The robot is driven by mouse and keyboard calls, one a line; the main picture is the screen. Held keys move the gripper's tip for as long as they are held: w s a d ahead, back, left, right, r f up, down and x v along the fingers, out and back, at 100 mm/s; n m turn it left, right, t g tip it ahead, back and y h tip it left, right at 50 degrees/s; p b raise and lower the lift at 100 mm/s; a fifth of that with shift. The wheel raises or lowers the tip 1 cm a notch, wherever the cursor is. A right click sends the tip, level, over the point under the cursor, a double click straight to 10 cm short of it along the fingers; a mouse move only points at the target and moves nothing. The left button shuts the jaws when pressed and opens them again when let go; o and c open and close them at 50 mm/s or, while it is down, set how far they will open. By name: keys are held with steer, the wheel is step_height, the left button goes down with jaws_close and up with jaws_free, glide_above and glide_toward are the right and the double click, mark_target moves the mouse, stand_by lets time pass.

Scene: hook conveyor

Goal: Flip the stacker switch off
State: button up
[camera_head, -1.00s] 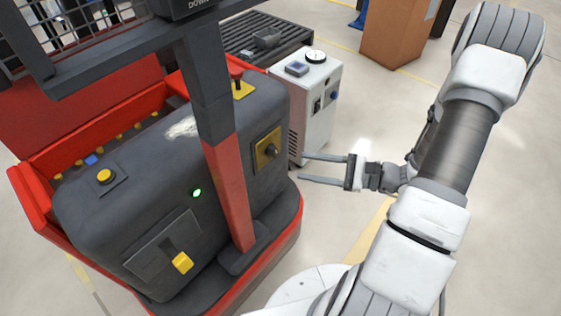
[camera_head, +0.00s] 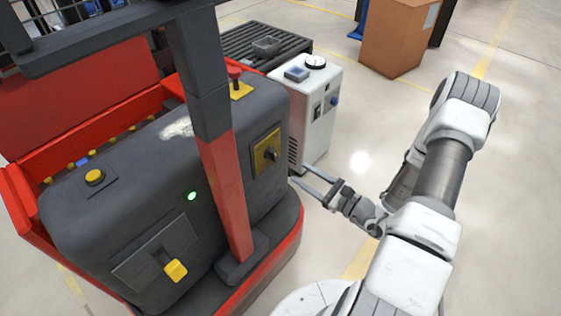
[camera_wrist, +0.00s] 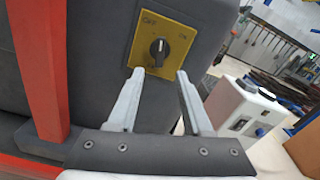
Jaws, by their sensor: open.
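The stacker (camera_head: 130,220) is a dark grey machine body with a red base and a red and grey mast. Its switch is a black rotary knob (camera_head: 271,155) on a yellow plate (camera_head: 258,152) on the right end of the body. In the wrist view the knob (camera_wrist: 159,50) stands roughly upright on the yellow plate (camera_wrist: 175,30), with lettering at the plate's upper left and upper right. My gripper (camera_head: 305,178) is open and empty, to the right of the plate and apart from it. In the wrist view my fingertips (camera_wrist: 160,75) point toward the knob, just below it.
A white box unit (camera_head: 318,110) with a gauge on top stands behind the stacker.

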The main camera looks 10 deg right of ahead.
mark_target(277, 158)
steer(key=b+x, duration=0.1)
steer(key=x, duration=0.8)
jaws_close()
